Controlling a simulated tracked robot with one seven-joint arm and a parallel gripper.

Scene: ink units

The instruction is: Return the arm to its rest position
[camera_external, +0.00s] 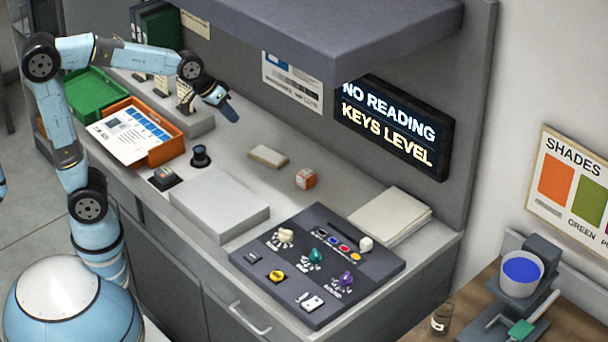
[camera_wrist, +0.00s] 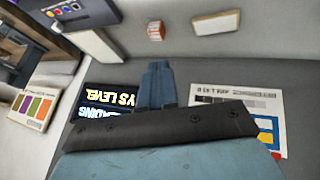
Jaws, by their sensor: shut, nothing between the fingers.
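My gripper (camera_external: 230,108) hangs in the air over the back part of the grey counter, at the end of my blue arm, which is bent up and over from the left. Its fingers are together with nothing between them. In the wrist view my gripper (camera_wrist: 158,68) shows its closed blue fingers pointing up the picture, apart from every object. The arm's base is at the lower left of the external view.
Below are a green tray (camera_external: 118,112), an orange tray (camera_external: 178,150), a grey block (camera_external: 205,222) and a dark control panel (camera_external: 295,310). A lit sign (camera_external: 441,126) hangs on the back wall. A shelf (camera_external: 330,55) overhangs the counter.

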